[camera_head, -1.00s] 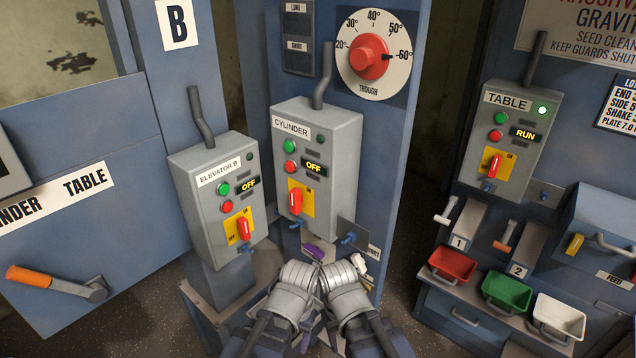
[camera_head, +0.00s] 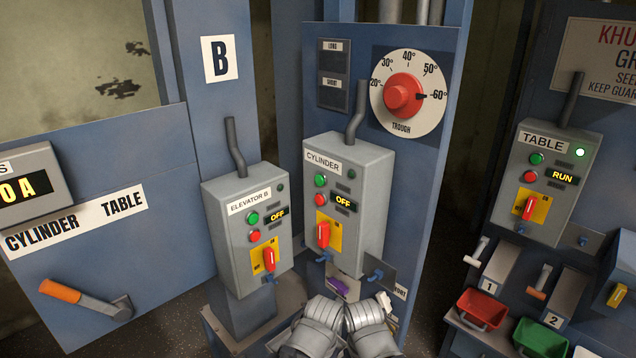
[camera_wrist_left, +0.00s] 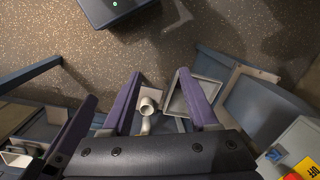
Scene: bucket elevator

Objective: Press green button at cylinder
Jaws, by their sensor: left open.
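The grey CYLINDER box (camera_head: 366,204) stands in the middle of the head view. Its green button (camera_head: 320,181) is near the top left of its face, above a red button (camera_head: 320,199) and beside a yellow OFF display (camera_head: 343,202). A red switch (camera_head: 323,235) on a yellow plate sits below. The button is uncovered and nothing touches it. My left gripper (camera_wrist_left: 157,75) is open and empty in the left wrist view, its purple fingers apart. In the head view both my wrists are close together below the box. My right gripper's jaws are not clear there.
The ELEVATOR B box (camera_head: 250,238) stands just left, also with green and red buttons and OFF. The TABLE box (camera_head: 550,185) at right shows RUN. A red trough dial (camera_head: 404,94) is above. An orange-handled lever (camera_head: 85,298) is lower left. Bins (camera_head: 484,309) are lower right.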

